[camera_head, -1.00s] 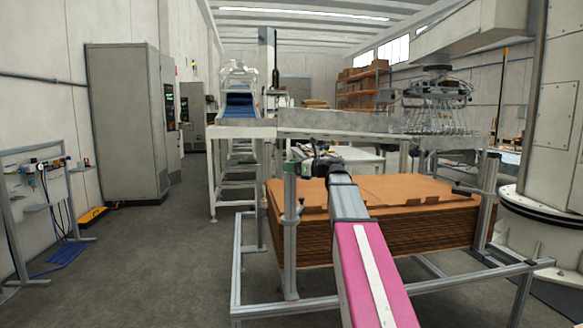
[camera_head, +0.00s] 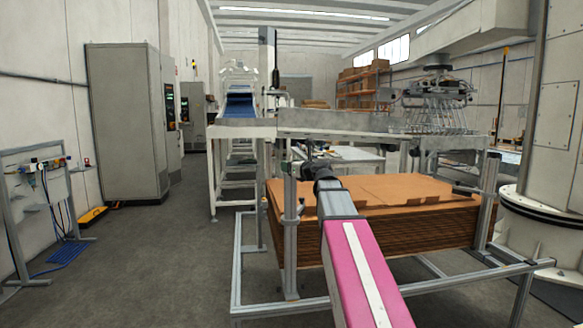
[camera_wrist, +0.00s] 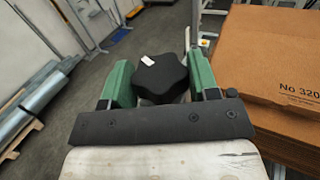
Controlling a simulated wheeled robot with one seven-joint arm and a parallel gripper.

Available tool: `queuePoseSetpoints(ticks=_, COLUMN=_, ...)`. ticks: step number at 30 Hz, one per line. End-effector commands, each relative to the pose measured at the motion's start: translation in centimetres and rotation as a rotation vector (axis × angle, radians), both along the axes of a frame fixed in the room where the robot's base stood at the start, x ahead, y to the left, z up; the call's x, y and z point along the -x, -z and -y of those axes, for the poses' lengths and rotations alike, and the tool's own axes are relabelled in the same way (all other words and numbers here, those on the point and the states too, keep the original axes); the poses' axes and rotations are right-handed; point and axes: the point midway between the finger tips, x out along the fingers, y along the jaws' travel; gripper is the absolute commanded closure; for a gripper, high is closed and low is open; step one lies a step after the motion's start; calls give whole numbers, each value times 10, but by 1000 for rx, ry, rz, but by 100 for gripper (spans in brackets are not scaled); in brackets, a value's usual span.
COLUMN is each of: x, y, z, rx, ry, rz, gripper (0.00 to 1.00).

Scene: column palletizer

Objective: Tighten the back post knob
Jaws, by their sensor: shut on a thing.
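A black lobed knob (camera_wrist: 160,78) with a small white mark sits in the middle of the wrist view. The green fingers of my gripper (camera_wrist: 159,66) stand on either side of it and are shut on it. In the head view my gripper (camera_head: 308,162) is at the far end of my pink arm, near the top of the left metal post (camera_head: 289,245) of the cardboard frame. The knob is too small and covered to make out there. I cannot tell from the head view which post the held knob belongs to.
A stack of brown cardboard sheets (camera_head: 400,225) lies right of the left post, inside a metal frame (camera_head: 237,270). Another post (camera_head: 486,200) stands at its right. A conveyor table (camera_head: 330,122) is behind.

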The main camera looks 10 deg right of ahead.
Motion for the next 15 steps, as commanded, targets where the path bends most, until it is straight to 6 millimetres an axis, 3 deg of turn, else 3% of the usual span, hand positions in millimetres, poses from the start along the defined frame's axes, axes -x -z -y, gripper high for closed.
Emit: queuePoseSetpoints(ticks=15, x=1, y=0, z=-2, rx=0, ry=252, rz=1, gripper=69)
